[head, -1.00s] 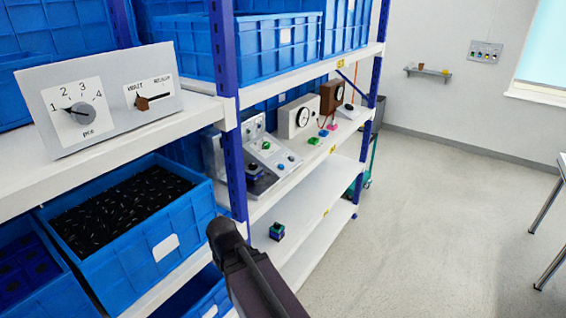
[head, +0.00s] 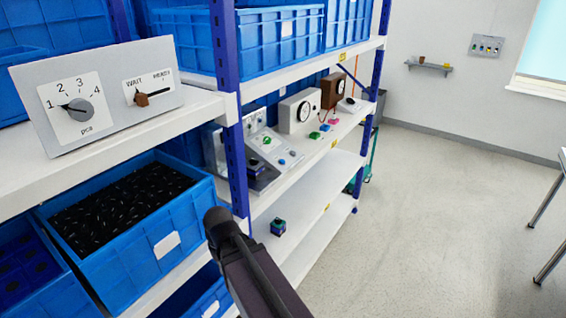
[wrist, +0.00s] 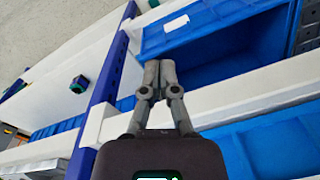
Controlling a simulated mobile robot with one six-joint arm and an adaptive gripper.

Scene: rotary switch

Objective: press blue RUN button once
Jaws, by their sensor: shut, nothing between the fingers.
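A grey sloped console (head: 275,160) stands on the middle shelf in the head view. It carries a green button (head: 267,141) and small blue buttons, one of them (head: 282,162) near its lower right edge. The lettering is too small to read, so I cannot tell which is RUN. My gripper (wrist: 160,70) shows in the wrist view with its fingers together and empty. It is in front of a blue bin (wrist: 225,45) and a white shelf edge, and the console cannot be made out there. In the head view my dark arm reaches up from the bottom, below the console.
A panel with a dial (head: 79,109) and a WAIT/READY slider (head: 142,98) stands on the near shelf. A blue upright (head: 231,130) rises left of the console. Open floor (head: 430,220) lies to the right.

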